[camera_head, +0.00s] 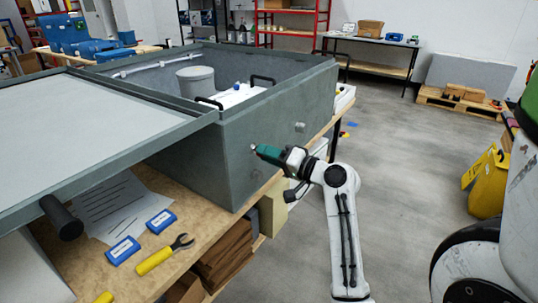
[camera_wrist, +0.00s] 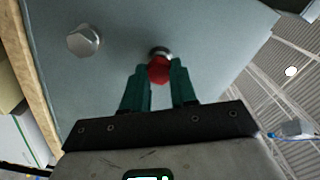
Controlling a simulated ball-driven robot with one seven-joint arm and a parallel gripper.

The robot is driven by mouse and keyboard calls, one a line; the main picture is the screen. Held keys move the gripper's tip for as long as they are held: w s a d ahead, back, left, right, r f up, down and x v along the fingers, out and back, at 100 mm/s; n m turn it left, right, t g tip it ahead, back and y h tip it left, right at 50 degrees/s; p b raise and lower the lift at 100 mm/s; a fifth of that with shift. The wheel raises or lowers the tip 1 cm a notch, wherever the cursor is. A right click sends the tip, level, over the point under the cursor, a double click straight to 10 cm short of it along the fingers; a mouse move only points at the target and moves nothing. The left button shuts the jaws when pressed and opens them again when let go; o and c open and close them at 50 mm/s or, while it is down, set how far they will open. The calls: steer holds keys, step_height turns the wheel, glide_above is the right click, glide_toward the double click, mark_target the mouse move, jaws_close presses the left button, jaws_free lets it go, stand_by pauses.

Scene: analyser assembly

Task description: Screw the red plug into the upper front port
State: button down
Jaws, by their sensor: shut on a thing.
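The red plug (camera_wrist: 159,70) sits between the green fingers of my gripper (camera_wrist: 160,88) in the wrist view. Its far end meets a round metal port (camera_wrist: 159,51) on the grey housing wall. I cannot tell how deep it sits or whether it is fully lined up. In the head view my gripper (camera_head: 256,150) is close to the front wall of the grey housing (camera_head: 232,150), and the plug cannot be made out. A silver hex fitting (camera_wrist: 83,40) is on the same wall, left of the plug in the wrist view.
A grey fitting (camera_head: 300,127) protrudes from the wall right of my gripper. The housing stands on a wooden bench (camera_head: 197,221) with a yellow-handled wrench (camera_head: 163,254) and blue boxes (camera_head: 123,250). A yellow container (camera_head: 486,184) stands at right. The floor between is mostly clear.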

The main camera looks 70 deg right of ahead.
steer(key=shift+w, duration=0.35)
steer(key=c, duration=1.5)
jaws_free()
jaws_close()
steer(key=shift+r+p, duration=0.1)
steer(key=shift+p, duration=0.25)
steer(key=m+p, duration=2.3)
steer(key=m, duration=0.1)
steer(key=shift+d, duration=0.1)
